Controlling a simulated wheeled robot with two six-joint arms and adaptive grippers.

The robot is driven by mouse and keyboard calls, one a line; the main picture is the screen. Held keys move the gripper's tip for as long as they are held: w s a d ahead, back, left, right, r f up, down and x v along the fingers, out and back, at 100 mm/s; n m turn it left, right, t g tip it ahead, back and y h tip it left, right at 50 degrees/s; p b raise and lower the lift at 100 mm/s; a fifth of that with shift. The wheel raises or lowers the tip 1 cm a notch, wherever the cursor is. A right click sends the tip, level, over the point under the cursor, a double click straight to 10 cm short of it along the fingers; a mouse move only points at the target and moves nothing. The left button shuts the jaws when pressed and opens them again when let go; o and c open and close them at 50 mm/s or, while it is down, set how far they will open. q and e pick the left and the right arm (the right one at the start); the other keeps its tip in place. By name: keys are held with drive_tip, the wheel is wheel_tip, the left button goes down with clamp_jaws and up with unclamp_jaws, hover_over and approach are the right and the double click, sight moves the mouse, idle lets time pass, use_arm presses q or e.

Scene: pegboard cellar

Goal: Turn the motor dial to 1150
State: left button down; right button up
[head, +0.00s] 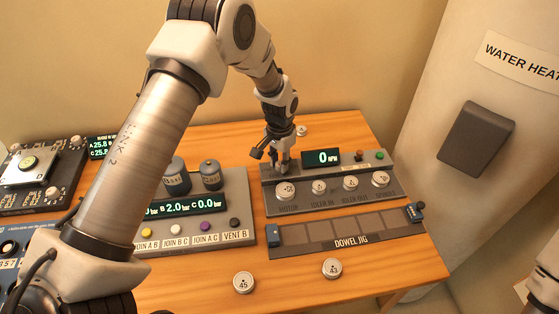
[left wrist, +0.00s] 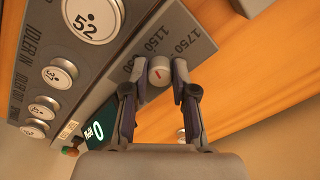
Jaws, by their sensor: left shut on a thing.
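My left gripper (left wrist: 160,78) is shut on the dial, one finger on each side. In the head view my left gripper (head: 281,168) is at the panel's back left corner and hides the dial. The panel's green display (head: 321,157) reads 0 RPM.
Several numbered discs sit along the panel, including the motor disc (head: 286,190). A dowel jig (head: 350,243) lies in front. Loose discs (head: 244,282) and (head: 332,268) lie at the table front. A grey box with canisters (head: 211,175) stands left.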

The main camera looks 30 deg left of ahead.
use_arm(q)
drive_tip(key=shift+s+f+m, duration=0.15)
drive_tip(key=shift+m, duration=0.45)
drive_tip(key=c, duration=0.9)
unclamp_jaws()
drive_tip(key=shift+r, duration=0.35)
wheel_tip(320, 180, up, 11)
drive_tip(key=shift+r, duration=0.2)
